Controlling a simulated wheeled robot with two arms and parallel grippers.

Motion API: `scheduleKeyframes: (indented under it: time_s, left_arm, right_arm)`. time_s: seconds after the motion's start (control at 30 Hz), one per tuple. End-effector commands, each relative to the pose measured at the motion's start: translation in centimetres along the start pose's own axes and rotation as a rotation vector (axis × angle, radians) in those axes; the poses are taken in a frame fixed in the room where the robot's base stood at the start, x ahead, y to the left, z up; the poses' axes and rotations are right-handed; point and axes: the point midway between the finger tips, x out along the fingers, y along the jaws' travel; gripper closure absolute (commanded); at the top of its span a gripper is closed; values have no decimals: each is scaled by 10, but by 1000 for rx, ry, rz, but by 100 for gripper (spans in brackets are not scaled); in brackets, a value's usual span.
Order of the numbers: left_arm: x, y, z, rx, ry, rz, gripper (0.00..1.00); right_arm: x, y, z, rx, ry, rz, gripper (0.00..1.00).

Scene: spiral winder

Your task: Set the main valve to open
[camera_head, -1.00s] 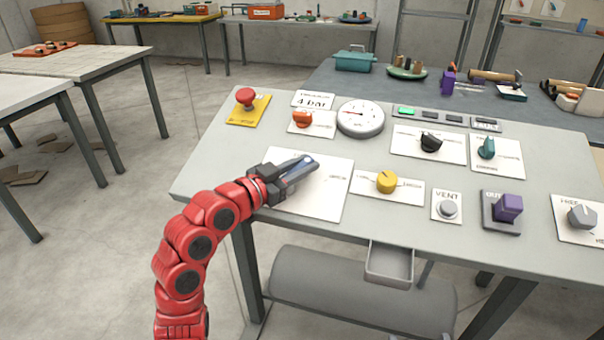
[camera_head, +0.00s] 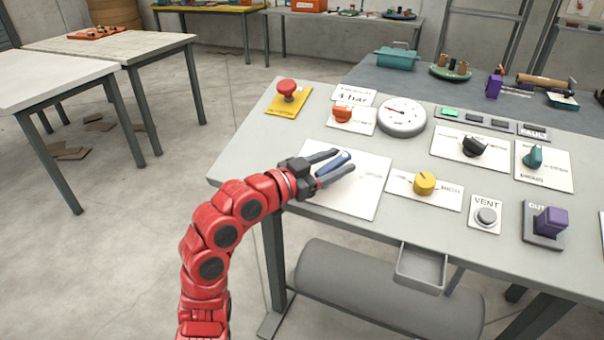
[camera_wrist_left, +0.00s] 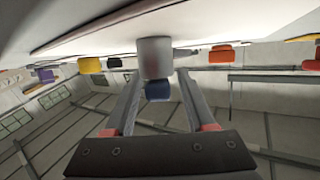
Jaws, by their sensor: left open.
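A blue lever handle (camera_head: 333,164) sits on a large white plate (camera_head: 352,203) at the panel's left front; I take it for the main valve, but its label is too small to read. My left gripper (camera_head: 346,160) is open, with one finger on each side of the blue handle. In the left wrist view a grey hub (camera_wrist_left: 155,52) with a blue end (camera_wrist_left: 158,90) stands between the spread fingers (camera_wrist_left: 157,76). I cannot tell whether a finger touches it. The handle's lower part is partly hidden by the gripper. My right gripper is not in view.
Near the handle are a yellow knob (camera_head: 424,183), an orange knob (camera_head: 343,113), a red mushroom button (camera_head: 287,88) and a pressure gauge (camera_head: 402,116). Black (camera_head: 473,146) and teal (camera_head: 533,156) knobs lie further right. A grey tray (camera_head: 421,268) hangs at the front edge.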

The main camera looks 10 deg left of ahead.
Motion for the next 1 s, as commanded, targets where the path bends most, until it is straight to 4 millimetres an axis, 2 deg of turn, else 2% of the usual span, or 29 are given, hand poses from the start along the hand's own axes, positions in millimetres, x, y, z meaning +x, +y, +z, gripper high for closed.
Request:
scheduleKeyframes:
  time_s: [0.4, 0.53, 0.7, 1.0]
  left_arm:
    - [-107, -2, 0, 1, 5, -9, 45]
    - [-134, -1, 0, 2, 5, -7, 45]
    - [-154, 0, 0, -1, 4, -3, 45]
    - [-160, 0, 0, 1, 3, -1, 45]
  right_arm:
    - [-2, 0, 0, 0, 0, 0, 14]
    - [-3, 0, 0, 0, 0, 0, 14]
    - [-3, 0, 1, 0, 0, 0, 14]
    - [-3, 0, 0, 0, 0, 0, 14]
